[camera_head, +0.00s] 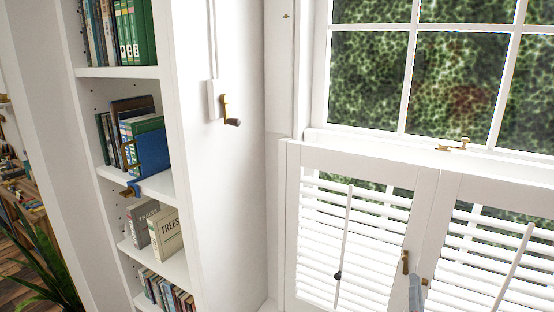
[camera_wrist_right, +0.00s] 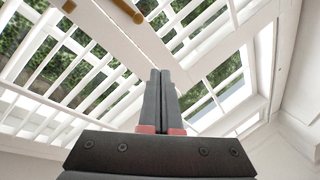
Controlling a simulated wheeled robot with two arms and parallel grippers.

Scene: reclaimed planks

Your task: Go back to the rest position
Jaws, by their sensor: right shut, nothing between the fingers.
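My right gripper (camera_head: 415,290) only just shows at the bottom edge of the head view, in front of the white louvred shutters (camera_head: 350,240). In the right wrist view the right gripper (camera_wrist_right: 161,75) has its two dark fingers pressed together, with nothing between them. The shutter slats and a brass handle (camera_wrist_right: 128,10) lie beyond the fingertips, apart from them as far as I can tell. My left gripper is in neither view.
A white bookcase (camera_head: 178,150) with books stands at the left. A crank handle (camera_head: 229,112) sticks out from the wall beside it. A window (camera_head: 440,75) is above the shutters, with a brass latch (camera_head: 455,145) on its sill. A plant (camera_head: 45,265) is at lower left.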

